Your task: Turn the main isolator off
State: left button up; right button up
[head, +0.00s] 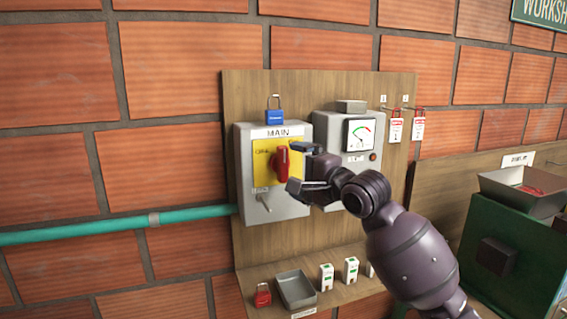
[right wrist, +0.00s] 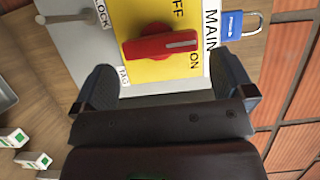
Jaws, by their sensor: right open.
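The main isolator is a grey box (head: 250,205) labelled MAIN, with a yellow plate (head: 262,160) and a red handle (head: 282,165). In the head view the handle stands upright. In the right wrist view the red handle (right wrist: 158,46) has a white stripe on its end toward the ON mark, and OFF is at the top of the plate. My right gripper (head: 297,167) is open, just right of the handle, its fingers above and below. In the right wrist view its fingers (right wrist: 167,86) spread wide with nothing between the tips. My left gripper is out of view.
A blue padlock (head: 275,114) hangs above the box. A grey meter box (head: 330,130) stands close at the right, partly behind my gripper. A shelf below holds a red padlock (head: 262,296), a grey tray (head: 296,291) and small white items. A teal pipe (head: 100,228) meets the isolator's left side.

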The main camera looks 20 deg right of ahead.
aim_at(287, 166)
jog(key=shift+p+x, duration=0.35)
jog(key=shift+x, duration=2.3)
jog(key=c, duration=0.6)
jog(key=shift+c, duration=0.2)
